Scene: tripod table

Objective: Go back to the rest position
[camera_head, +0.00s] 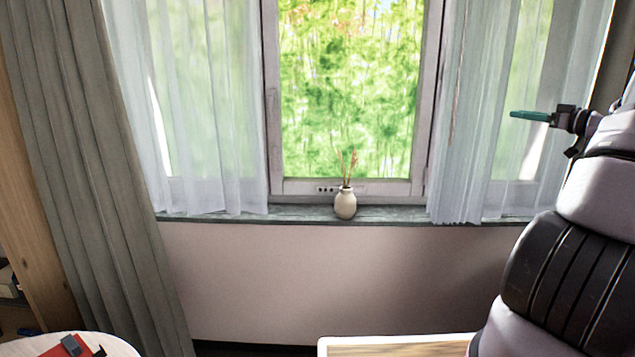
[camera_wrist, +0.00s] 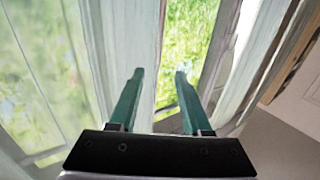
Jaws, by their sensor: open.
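My gripper (camera_head: 530,116) shows at the right of the head view, raised in front of the right-hand sheer curtain and pointing left. In the wrist view my gripper (camera_wrist: 158,80) has its two green fingers apart, with nothing between them but the window and curtain behind. My arm fills the right side of the head view.
A cream vase (camera_head: 345,203) with dried stems stands on the windowsill (camera_head: 290,215). A wooden-topped table (camera_head: 400,347) shows at the bottom. A round white table (camera_head: 110,343) with a red object (camera_head: 72,347) is at the lower left. A grey curtain (camera_head: 95,170) hangs at left.

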